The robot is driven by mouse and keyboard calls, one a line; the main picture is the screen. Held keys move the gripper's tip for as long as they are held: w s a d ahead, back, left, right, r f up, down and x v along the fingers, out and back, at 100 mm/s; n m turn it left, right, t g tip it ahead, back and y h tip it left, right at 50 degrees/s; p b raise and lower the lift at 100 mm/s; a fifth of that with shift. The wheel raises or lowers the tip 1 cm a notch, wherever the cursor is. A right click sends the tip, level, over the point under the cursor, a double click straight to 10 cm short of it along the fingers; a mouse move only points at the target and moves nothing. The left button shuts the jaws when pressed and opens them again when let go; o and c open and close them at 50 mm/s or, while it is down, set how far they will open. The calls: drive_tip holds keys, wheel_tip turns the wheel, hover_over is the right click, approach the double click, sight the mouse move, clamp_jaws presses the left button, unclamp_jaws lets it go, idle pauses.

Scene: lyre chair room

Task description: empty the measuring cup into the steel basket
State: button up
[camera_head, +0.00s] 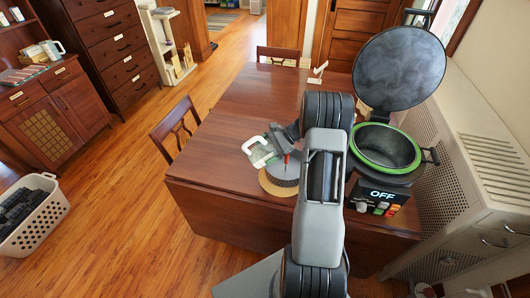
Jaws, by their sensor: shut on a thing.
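My gripper (271,141) is above the wooden table, to the left of my arm. It is shut on a pale thing with a greenish-white loop handle (257,152), which looks like the measuring cup; the gripper hides much of it. Just below and to the right is the grey steel basket (283,181), standing on a round tan mat (274,188). The cup looks to be above or at the basket's left rim; I cannot tell the height. A small red thing (286,159) shows at the basket's top. The basket's inside and the cup's contents are mostly hidden.
A cooker with a green rim (384,147) stands right of my arm, its dark round lid (399,68) raised. Its panel reads "OFF". A small pale thing (318,74) lies at the table's far edge. The table (225,125) is clear on the left; chairs stand beyond.

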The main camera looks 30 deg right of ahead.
drive_tip(key=shift+d+f+y+b, duration=0.25)
drive_tip(key=shift+y+b, duration=0.15)
drive_tip(key=shift+y, duration=0.2)
drive_tip(key=shift+s+d+r+t+y, duration=0.1)
drive_tip(key=shift+d+r+t+y, duration=0.15)
drive_tip(key=shift+y, duration=0.2)
drive_tip(key=shift+s+d+r+t+y, duration=0.1)
drive_tip(key=shift+r+t+y, duration=0.05)
drive_tip(key=shift+r+y, duration=0.25)
drive_tip(key=shift+d+r+y, duration=0.25)
drive_tip(key=shift+d+y, duration=0.15)
drive_tip(key=shift+y, duration=0.45)
drive_tip(key=shift+s+d+r+t+y+b, duration=0.15)
drive_tip(key=shift+d+r+t+y+b, duration=0.1)
drive_tip(key=shift+d+t+y+b, duration=0.35)
drive_tip(key=shift+a, duration=0.1)
drive_tip(key=shift+s+d+r+y, duration=0.15)
drive_tip(key=shift+d+y, duration=0.25)
drive_tip(key=shift+y, duration=0.5)
